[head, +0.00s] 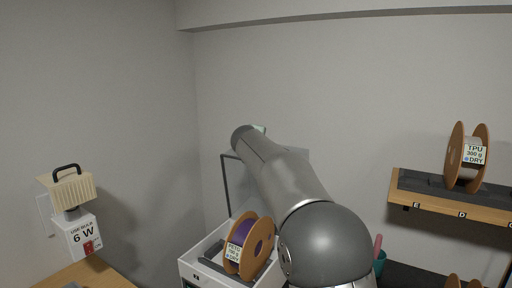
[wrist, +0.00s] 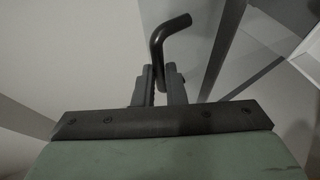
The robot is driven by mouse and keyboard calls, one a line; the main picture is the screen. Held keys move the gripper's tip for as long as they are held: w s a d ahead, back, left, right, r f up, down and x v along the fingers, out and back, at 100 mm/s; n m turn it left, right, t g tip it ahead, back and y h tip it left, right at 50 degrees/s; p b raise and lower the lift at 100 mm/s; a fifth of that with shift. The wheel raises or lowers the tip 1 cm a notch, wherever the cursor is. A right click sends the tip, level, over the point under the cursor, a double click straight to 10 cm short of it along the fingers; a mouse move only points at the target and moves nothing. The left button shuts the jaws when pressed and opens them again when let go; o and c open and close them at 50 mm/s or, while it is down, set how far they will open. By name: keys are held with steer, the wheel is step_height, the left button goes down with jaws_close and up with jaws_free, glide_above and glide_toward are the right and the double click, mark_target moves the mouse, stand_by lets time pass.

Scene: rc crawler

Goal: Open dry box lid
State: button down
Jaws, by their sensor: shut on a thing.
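The dry box (head: 190,270) is a white open-topped box at the bottom centre of the head view, with a purple spool (head: 249,244) in it. Its clear lid (head: 235,178), with a dark edge, stands raised at the back of the box, partly hidden behind my arm. In the wrist view, my gripper (wrist: 160,78) is shut on a black bent handle (wrist: 158,42). The clear panel with dark edge bars (wrist: 222,50) shows beside the handle. In the head view my arm reaches to the lid's top, and the fingers are hidden.
A wall shelf (head: 455,205) at right holds a TPU spool (head: 467,158). A teal cup (head: 379,262) stands right of my arm. Wall space above the lid is clear.

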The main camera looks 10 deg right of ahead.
steer(key=shift+r, duration=0.8)
steer(key=c, duration=1.5)
jaws_free()
steer(key=shift+c, duration=0.2)
steer(key=shift+o, duration=0.3)
steer(key=shift+f, duration=0.2)
steer(key=shift+f, duration=0.15)
steer(key=shift+s+a+b, duration=0.1)
steer(key=shift+s+b, duration=0.15)
steer(key=shift+b, duration=0.05)
steer(key=b+v, duration=0.6)
steer(key=v, duration=1.1)
